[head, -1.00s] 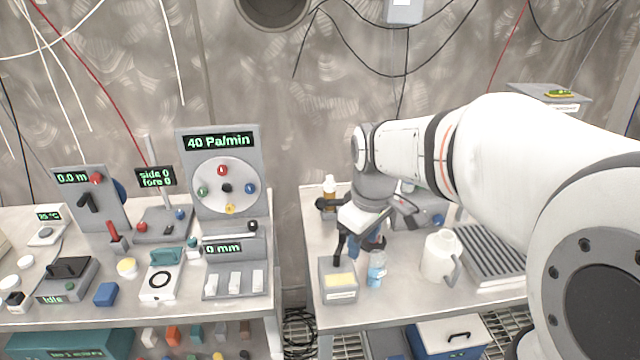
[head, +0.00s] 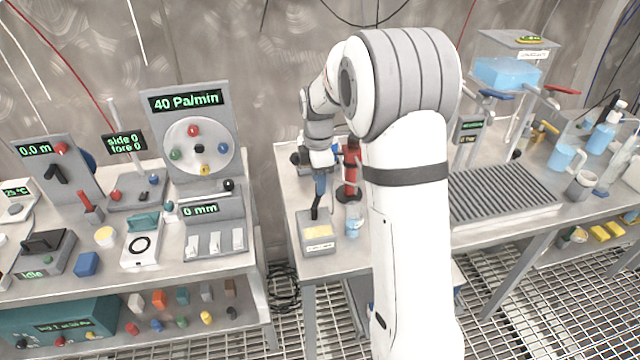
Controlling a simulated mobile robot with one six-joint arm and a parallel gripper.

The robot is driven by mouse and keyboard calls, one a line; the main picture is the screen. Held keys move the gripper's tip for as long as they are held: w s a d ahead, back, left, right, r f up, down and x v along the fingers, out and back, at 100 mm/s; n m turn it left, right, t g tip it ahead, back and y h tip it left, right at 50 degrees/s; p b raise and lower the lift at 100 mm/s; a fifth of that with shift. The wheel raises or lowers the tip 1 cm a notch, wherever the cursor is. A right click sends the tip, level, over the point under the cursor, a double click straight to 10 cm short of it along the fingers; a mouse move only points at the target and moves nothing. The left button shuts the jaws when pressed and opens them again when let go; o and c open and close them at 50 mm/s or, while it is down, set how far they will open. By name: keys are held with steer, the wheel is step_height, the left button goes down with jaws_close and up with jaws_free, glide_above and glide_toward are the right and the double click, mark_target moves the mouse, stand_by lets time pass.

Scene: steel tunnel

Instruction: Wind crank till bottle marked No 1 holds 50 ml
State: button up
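My gripper (head: 317,205) points down over the front left of the middle table. Dark fingers show above a grey box, with a blue piece just above them; I cannot tell whether they are open or hold anything. A small clear bottle with pale blue liquid (head: 353,222) stands right of the gripper, partly beside my arm. Its marking and level are too small to read. A red upright device (head: 351,170) stands behind the bottle, partly hidden by my arm. I cannot make out for certain which part is the crank.
The left table holds a 40 Pa/min panel (head: 200,130) and several devices. To the right are a ribbed grey tray (head: 505,195), a blue liquid tank (head: 508,75) and bottles. My arm hides the table's middle.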

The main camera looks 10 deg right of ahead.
steer(key=shift+f, duration=1.15)
jaws_close()
